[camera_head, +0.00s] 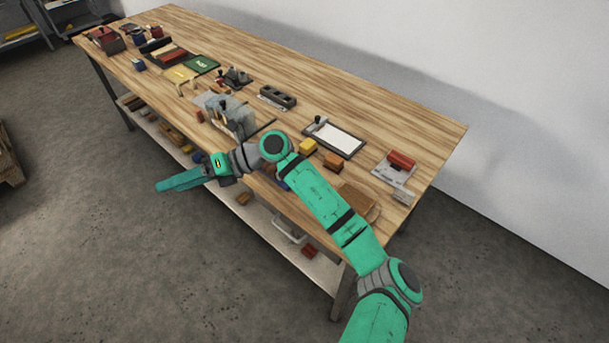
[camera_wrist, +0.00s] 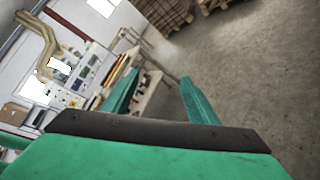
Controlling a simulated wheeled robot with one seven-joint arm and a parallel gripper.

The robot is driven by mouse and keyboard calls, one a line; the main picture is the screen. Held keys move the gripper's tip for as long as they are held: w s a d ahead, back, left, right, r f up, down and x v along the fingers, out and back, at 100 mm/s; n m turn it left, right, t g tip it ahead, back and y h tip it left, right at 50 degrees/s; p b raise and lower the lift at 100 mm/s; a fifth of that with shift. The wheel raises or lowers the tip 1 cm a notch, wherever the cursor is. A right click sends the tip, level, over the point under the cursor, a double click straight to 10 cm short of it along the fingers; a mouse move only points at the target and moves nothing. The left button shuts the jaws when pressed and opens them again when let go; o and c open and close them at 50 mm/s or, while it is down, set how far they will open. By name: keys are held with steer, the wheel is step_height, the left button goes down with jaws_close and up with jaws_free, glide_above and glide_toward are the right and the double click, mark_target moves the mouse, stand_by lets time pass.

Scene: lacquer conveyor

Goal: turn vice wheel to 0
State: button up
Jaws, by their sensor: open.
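A grey vice-like device (camera_head: 238,112) stands near the front edge of the wooden workbench (camera_head: 340,85), about midway along it. I cannot make out its wheel clearly, and part of its front side is hidden or too small to read. My gripper (camera_head: 160,187) is in front of the bench, over the floor, left of and lower in the picture than the device. It points away to the left. In the wrist view my gripper (camera_wrist: 165,85) shows two green fingers spread apart with nothing between them.
A framed white board (camera_head: 335,138), yellow blocks (camera_head: 307,146) and a red roller-like item (camera_head: 401,160) lie right of the device. A green book (camera_head: 202,64) and several small items crowd the left. A lower shelf (camera_head: 275,235) holds parts. The back strip of the bench is clear.

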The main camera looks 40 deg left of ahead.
steer(key=w+d+f+t+h, duration=0.3)
steer(key=w+f, duration=0.1)
steer(key=w, duration=0.3)
steer(key=w+d+f+t+h, duration=0.3)
steer(key=w+t, duration=0.1)
steer(key=w, duration=0.4)
steer(key=w+d+r+t+h, duration=0.2)
steer(key=w+d, duration=0.3)
steer(key=w, duration=0.2)
steer(key=w+d+r+t+h, duration=0.1)
steer(key=w+d+t+h, duration=0.15)
steer(key=w+d, duration=0.4)
steer(key=shift+y, duration=0.35)
steer(key=f, duration=0.3)
steer(key=a+f, duration=0.1)
steer(key=f, duration=0.2)
steer(key=w+a+f, duration=0.1)
steer(key=f, duration=0.3)
steer(key=c, duration=1)
